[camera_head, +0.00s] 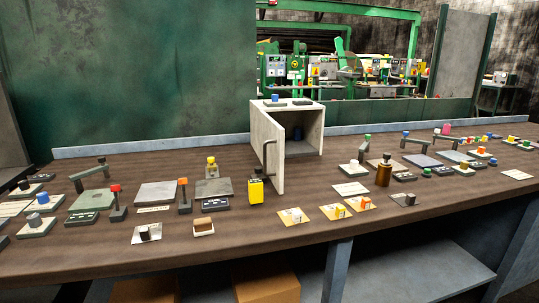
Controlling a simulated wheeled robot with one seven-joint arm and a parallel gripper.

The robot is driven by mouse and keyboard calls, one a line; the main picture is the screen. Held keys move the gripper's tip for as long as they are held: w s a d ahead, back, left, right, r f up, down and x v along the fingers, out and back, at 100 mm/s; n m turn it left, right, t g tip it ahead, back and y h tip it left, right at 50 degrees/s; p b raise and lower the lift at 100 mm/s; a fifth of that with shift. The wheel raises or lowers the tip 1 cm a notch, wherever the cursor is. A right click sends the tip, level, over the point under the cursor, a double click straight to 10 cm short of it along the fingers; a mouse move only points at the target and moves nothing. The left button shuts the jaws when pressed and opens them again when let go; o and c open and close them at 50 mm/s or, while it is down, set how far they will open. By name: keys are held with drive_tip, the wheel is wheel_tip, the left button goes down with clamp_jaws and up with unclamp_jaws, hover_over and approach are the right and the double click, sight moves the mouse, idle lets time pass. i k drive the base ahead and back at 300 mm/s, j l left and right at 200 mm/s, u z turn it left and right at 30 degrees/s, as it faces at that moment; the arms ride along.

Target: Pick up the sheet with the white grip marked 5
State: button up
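Several small sheets with block-shaped grips lie along the front of the brown workbench (270,232). One pale sheet (148,233) has a dark grip, and another (204,227) has a brown grip. Three tan sheets stand in a row: a left one (292,215) with a small pale grip, a middle one (335,212) with a yellow grip, and a right one (361,204) with an orange grip. A grey sheet (406,200) carries a dark grip. No number can be read on any grip, so I cannot tell which is marked 5. My gripper is not in view.
An open pale cabinet (310,128) stands mid-bench, its door (264,158) swung forward. A yellow container (256,191) and brown bottle (384,172) stand nearby. The front edge is mostly clear.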

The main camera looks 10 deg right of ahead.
sight(294, 217)
drive_tip(key=i+z, duration=0.35)
drive_tip(key=i+j+z, duration=0.1)
drive_tip(key=z, duration=0.25)
drive_tip(key=i+j+z, duration=0.2)
drive_tip(key=i+z, duration=0.15)
